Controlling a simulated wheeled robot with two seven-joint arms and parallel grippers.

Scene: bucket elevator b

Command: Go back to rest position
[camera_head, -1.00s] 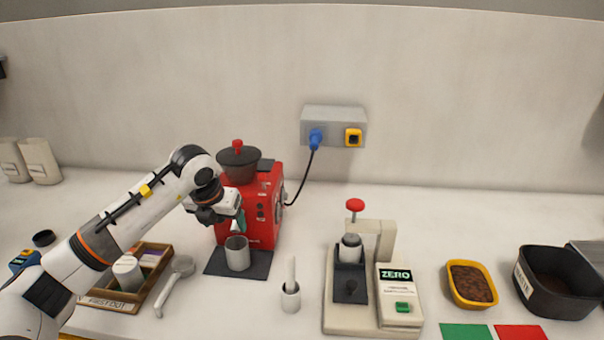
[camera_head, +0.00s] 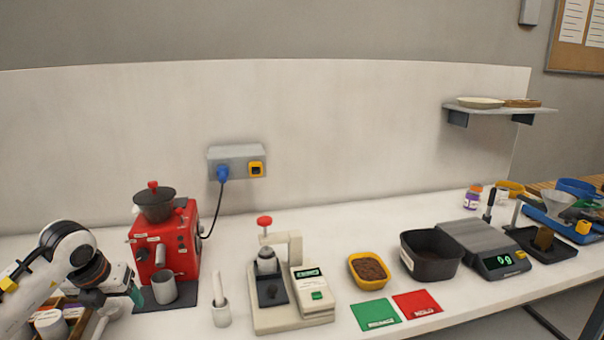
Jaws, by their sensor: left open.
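My left gripper (camera_head: 133,290) is at the lower left, its arm coming in from the left edge. It is open, with nothing seen between its fingers, just left of the grey metal cup (camera_head: 164,289). I cannot tell whether it touches the cup. The cup stands on a dark mat (camera_head: 184,301) in front of the red grinder (camera_head: 178,243). My right gripper is not in view.
A wooden box with jars (camera_head: 50,323), a mortar with pestle (camera_head: 221,312) and a press (camera_head: 270,285) stand along the front. Further right are a yellow bowl (camera_head: 369,270), a black bin (camera_head: 430,256) and a scale (camera_head: 492,251).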

